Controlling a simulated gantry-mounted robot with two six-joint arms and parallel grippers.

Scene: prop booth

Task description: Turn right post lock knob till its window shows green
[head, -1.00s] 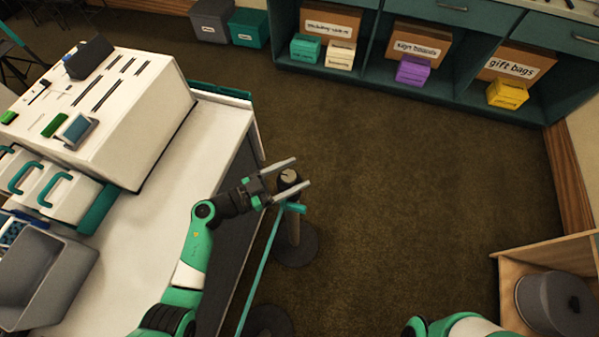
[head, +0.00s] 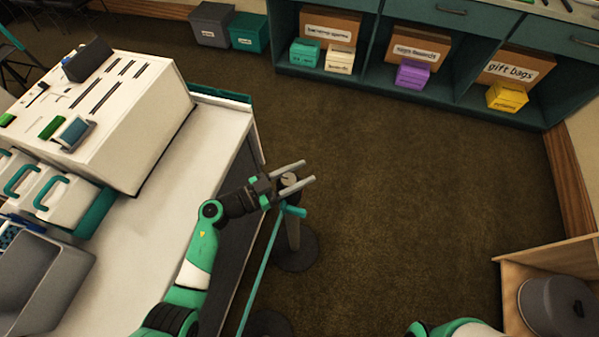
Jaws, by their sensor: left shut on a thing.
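The post's lock knob (head: 289,181) is a small round cap with a pale top, at the head of a dark upright post (head: 293,235) on a round base. My left gripper (head: 308,172) has one finger on each side of the knob and is shut on it. A teal belt (head: 262,262) runs from just below the knob toward the bottom of the view. The knob's window and its colour cannot be made out. My right gripper is out of view; only part of that arm shows at the bottom edge.
A white counter (head: 165,235) with a white box unit (head: 150,110) and a grey bin (head: 75,285) stands left of the post. A second round base (head: 268,324) is at the bottom. Brown carpet right of the post is clear.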

